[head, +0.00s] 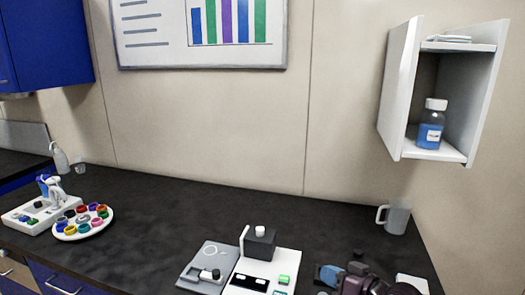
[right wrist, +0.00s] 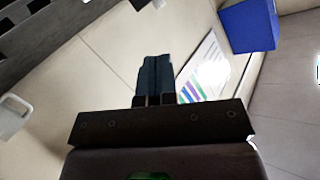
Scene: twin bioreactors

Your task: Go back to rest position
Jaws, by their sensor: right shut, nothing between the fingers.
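My right gripper (head: 328,274) is low in the head view, right of centre, over the front part of the dark bench. Its dark blue fingers also show in the right wrist view (right wrist: 153,78), pressed together with nothing between them. They point at the wall and are apart from the things on the bench. My left gripper is in neither view.
The dark bench (head: 160,203) carries a white device (head: 262,270) left of my gripper, a grey mug (head: 396,217) behind right, and a round tray of coloured caps (head: 65,232) far left. An open wall cabinet (head: 401,90) holds a blue bottle (head: 431,127).

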